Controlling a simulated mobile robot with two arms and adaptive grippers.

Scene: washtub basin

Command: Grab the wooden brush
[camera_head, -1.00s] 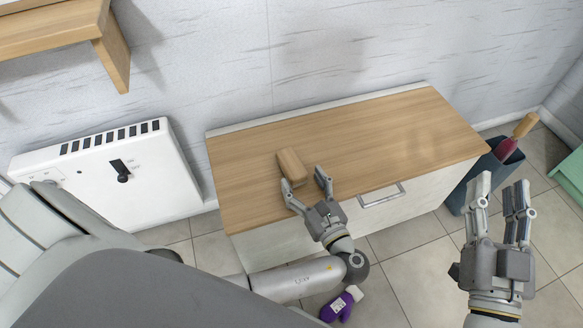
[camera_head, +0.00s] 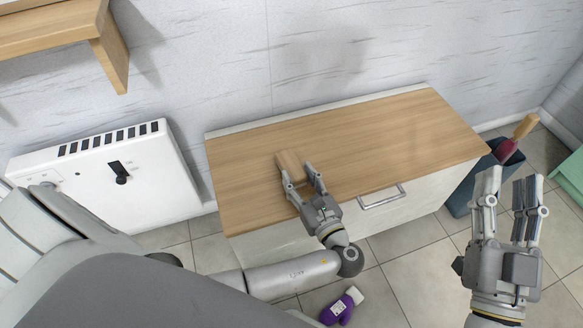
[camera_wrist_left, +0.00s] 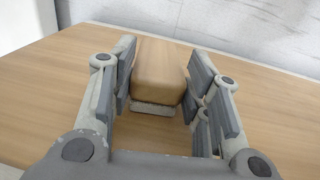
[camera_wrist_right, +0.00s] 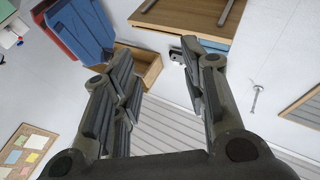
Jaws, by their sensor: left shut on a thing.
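The wooden brush (camera_head: 290,162) is a small tan block on the wooden top of the cabinet (camera_head: 400,125), near its left front. In the left wrist view the brush (camera_wrist_left: 160,72) shows a pale underside strip and stands between the two finger pads. My left gripper (camera_head: 300,180) is shut on the brush, with one finger on each side; it also shows in the left wrist view (camera_wrist_left: 158,88). My right gripper (camera_head: 508,190) is open and empty, in the air to the right of the cabinet; it also shows in the right wrist view (camera_wrist_right: 165,85).
A purple bottle (camera_head: 342,306) lies on the tiled floor before the cabinet. A dark blue bin (camera_head: 460,195) with a red, wooden-handled tool (camera_head: 508,148) stands right of the cabinet. A white heater (camera_head: 110,180) is at left. The right part of the cabinet top is clear.

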